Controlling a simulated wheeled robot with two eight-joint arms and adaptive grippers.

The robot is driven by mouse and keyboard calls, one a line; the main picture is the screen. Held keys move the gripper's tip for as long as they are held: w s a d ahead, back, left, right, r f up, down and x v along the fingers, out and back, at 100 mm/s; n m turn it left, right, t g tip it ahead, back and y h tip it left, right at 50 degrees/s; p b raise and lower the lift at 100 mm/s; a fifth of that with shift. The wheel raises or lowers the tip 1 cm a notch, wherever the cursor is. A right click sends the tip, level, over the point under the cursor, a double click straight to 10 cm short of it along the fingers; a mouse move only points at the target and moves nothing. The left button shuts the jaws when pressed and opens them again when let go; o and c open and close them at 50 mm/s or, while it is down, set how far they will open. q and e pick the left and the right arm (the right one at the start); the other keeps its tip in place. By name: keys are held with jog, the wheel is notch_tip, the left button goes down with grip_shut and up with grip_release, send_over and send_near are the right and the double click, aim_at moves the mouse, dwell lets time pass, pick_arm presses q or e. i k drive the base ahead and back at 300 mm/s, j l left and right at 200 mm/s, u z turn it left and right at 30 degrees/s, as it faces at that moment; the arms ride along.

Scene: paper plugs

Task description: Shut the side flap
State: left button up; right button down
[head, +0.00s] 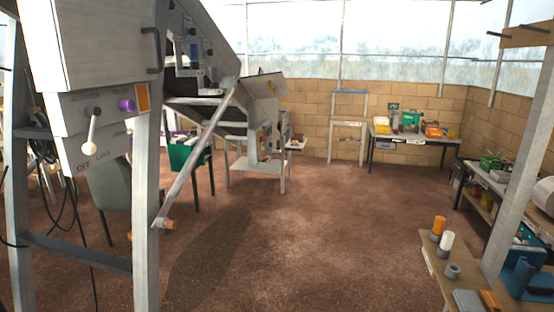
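A large grey machine (88,110) stands close on the left. A light grey panel with a dark handle (152,50) is on its upper part. A white lever (90,135), a purple knob (127,105) and an orange plate (143,97) sit below it, near OFF lettering. Further back, a grey panel (262,86) sticks out at the end of the sloped conveyor part. I cannot tell for sure which panel is the side flap, or how far it stands open. Neither gripper shows in the head view.
A diagonal grey bar (200,150) with an orange-brown end reaches out from the machine. A green bin (190,158) is behind it. A shelf (440,275) with rolls and a grey post (520,150) stand at right. Brown floor (320,220) in the middle is clear.

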aim_at(267, 91)
jog(key=i+z, duration=0.2)
jog(key=i, duration=1.95)
jog(key=i+u, duration=0.1)
jog(key=i, duration=0.55)
jog(key=i+l+u, duration=0.15)
jog(key=i, duration=0.45)
jog(key=i+l+u, duration=0.1)
jog(key=i, duration=0.5)
jog(key=l, duration=0.1)
